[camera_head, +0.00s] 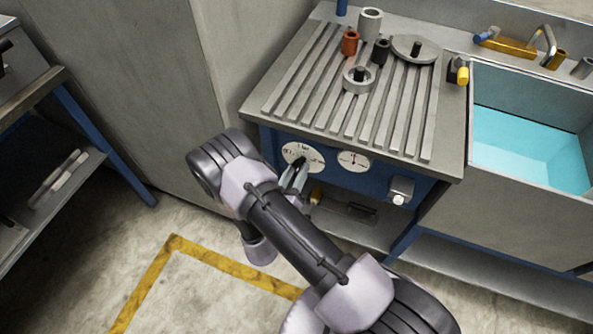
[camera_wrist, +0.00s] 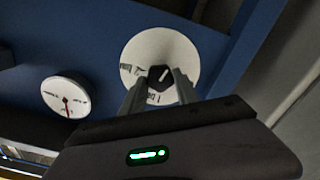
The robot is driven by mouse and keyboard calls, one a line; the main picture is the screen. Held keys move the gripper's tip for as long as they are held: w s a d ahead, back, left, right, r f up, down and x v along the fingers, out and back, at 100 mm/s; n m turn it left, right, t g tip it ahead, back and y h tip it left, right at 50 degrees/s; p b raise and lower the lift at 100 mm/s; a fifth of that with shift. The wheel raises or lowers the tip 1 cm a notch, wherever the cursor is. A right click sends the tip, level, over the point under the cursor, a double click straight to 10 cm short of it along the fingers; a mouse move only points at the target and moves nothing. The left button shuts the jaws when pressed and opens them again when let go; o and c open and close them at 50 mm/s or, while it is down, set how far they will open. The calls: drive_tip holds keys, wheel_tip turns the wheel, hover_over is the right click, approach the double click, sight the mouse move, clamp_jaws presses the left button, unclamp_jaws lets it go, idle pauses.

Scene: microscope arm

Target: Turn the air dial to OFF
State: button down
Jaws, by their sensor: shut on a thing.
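The air dial is a white round plate (camera_head: 296,152) with dark lettering on the blue front panel under the bench top. Its black knob (camera_wrist: 159,76) with a pale pointer line shows in the wrist view. My gripper (camera_head: 295,172) reaches the dial in the head view. In the wrist view my gripper (camera_wrist: 160,88) has its two grey fingers on either side of the knob, shut on it. The fingers cover the lower part of the plate, and its lettering is only partly legible.
A white gauge (camera_head: 353,161) with a red needle sits right of the dial. A grey box with a pale knob (camera_head: 398,192) is farther right. The slotted bench top (camera_head: 440,140) overhangs the panel. A sink with blue water (camera_head: 520,140) stands at right. A shelf (camera_head: 340,225) lies below.

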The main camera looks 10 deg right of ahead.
drive_tip(key=n, duration=0.4)
drive_tip(key=n+p, duration=0.1)
drive_tip(key=n, duration=0.6)
drive_tip(key=shift+n, duration=1.9)
drive_tip(key=c, duration=0.9)
unclamp_jaws()
drive_tip(key=shift+p, duration=0.3)
